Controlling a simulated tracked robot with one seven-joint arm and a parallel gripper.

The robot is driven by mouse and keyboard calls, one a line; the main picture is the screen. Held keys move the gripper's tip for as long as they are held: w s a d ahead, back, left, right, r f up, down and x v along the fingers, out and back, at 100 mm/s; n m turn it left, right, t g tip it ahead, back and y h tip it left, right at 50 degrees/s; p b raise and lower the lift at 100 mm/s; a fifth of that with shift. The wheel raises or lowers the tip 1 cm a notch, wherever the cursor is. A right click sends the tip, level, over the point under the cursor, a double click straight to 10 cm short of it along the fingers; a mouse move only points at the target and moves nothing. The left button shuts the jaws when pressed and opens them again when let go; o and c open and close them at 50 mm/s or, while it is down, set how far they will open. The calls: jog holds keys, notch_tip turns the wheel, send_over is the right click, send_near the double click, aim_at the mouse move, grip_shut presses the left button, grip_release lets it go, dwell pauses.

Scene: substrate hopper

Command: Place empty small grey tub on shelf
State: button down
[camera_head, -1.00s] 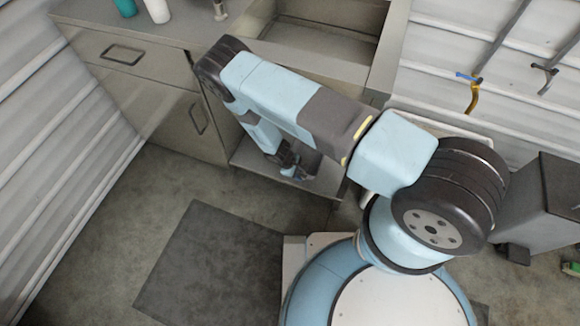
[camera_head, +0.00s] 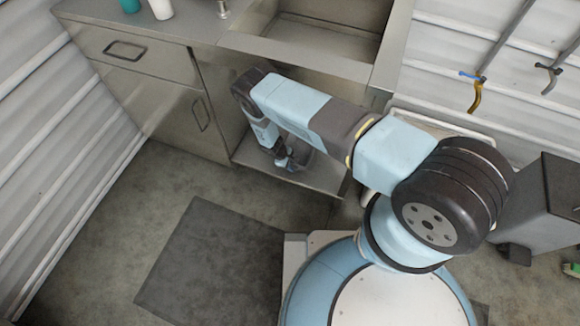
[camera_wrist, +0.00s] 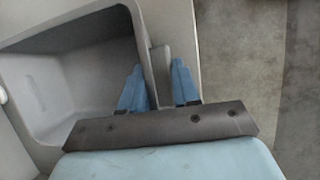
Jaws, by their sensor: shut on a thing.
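The small grey tub (camera_wrist: 85,75) fills the left of the wrist view, open side up, and its visible inside looks empty. My gripper (camera_wrist: 157,68) is shut on its side wall, one blue finger inside the tub and one outside. In the head view my gripper (camera_head: 284,162) is low under the sink counter, over the shelf (camera_head: 315,178), and the tub is mostly hidden there by my arm. I cannot tell whether the tub touches the shelf.
The sink counter (camera_head: 235,42) overhangs the shelf. The steel cabinet (camera_head: 165,110) closes the left side. Bare floor and a dark mat (camera_head: 215,260) lie in front. A grey bin (camera_head: 550,210) stands at right.

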jog(key=shift+f, duration=0.7)
jog(key=c, duration=0.8)
grip_release()
jog(key=v, duration=1.2)
jog(key=shift+a, duration=0.1)
